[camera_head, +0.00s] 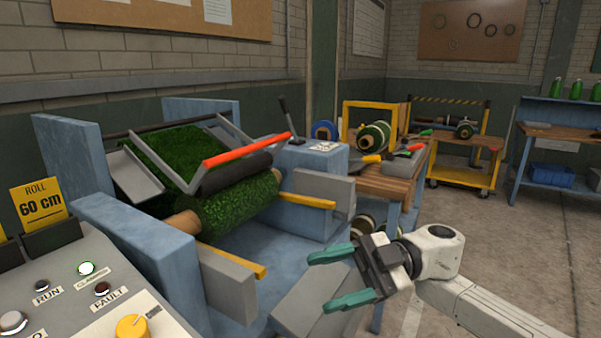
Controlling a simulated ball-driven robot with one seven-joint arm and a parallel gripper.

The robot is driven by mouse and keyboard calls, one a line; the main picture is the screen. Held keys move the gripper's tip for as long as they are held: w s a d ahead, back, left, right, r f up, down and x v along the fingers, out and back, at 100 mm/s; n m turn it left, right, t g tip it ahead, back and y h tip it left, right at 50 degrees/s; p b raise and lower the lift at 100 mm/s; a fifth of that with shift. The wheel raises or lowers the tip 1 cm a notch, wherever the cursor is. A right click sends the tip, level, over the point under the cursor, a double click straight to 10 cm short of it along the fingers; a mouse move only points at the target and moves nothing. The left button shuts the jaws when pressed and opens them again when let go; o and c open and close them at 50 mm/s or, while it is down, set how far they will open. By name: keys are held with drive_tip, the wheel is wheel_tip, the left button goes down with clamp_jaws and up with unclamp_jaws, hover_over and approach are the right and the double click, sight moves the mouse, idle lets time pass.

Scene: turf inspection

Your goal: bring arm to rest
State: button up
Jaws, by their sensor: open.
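My gripper (338,279) shows at the lower right of the head view, at the end of my white arm. Its two green fingers are spread apart and point left, with nothing between them. It hangs in front of the blue turf machine, near a grey sloped plate (312,296). I cannot tell whether the lower finger touches that plate. The machine holds a green turf roll (238,206) on a brown core, with a red-orange bar (246,150) above it.
A control panel (75,290) with buttons and a yellow knob fills the lower left. A wooden bench (390,182) with tools and rolls stands behind my gripper. A yellow cart (465,172) and a blue workbench (550,160) stand farther back. The floor at right is clear.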

drive_tip(key=w+a+r+m+t+y+p, duration=0.3)
drive_tip(key=w+a+r+m+t+y, duration=0.45)
drive_tip(key=t, duration=0.65)
drive_tip(key=w+d+r+m+t+h, duration=0.15)
drive_tip(key=d+m+t+h, duration=0.25)
drive_tip(key=m+t+h, duration=0.4)
drive_tip(key=w+d+f+m+t+h+p, duration=0.15)
drive_tip(key=d+f+m+t+h, duration=0.25)
drive_tip(key=d+f+m+h, duration=0.45)
drive_tip(key=s+d+f+m+g+h+p, duration=0.1)
drive_tip(key=s+d+f+g+h, duration=0.1)
drive_tip(key=s+d+f, duration=0.3)
drive_tip(key=s+f+m+g+h+p, duration=0.1)
drive_tip(key=s+f+m+g+h, duration=0.15)
drive_tip(key=f, duration=0.35)
drive_tip(key=s+d+f+m+g+h, duration=0.1)
drive_tip(key=s+d+f+g+h, duration=0.2)
drive_tip(key=f, duration=0.3)
drive_tip(key=s+d+f+g+p, duration=0.1)
drive_tip(key=s+d+f+g, duration=0.2)
drive_tip(key=s, duration=0.7)
drive_tip(key=s+d+f+g, duration=0.3)
drive_tip(key=s+f+g, duration=0.1)
drive_tip(key=s, duration=0.7)
drive_tip(key=s+d+f+g+p, duration=0.1)
drive_tip(key=s+d+f+g, duration=0.2)
drive_tip(key=s, duration=0.8)
drive_tip(key=shift+d+f+g+h+p, duration=0.2)
drive_tip(key=shift+f+g+h+p, duration=0.1)
drive_tip(key=shift+g+h, duration=0.25)
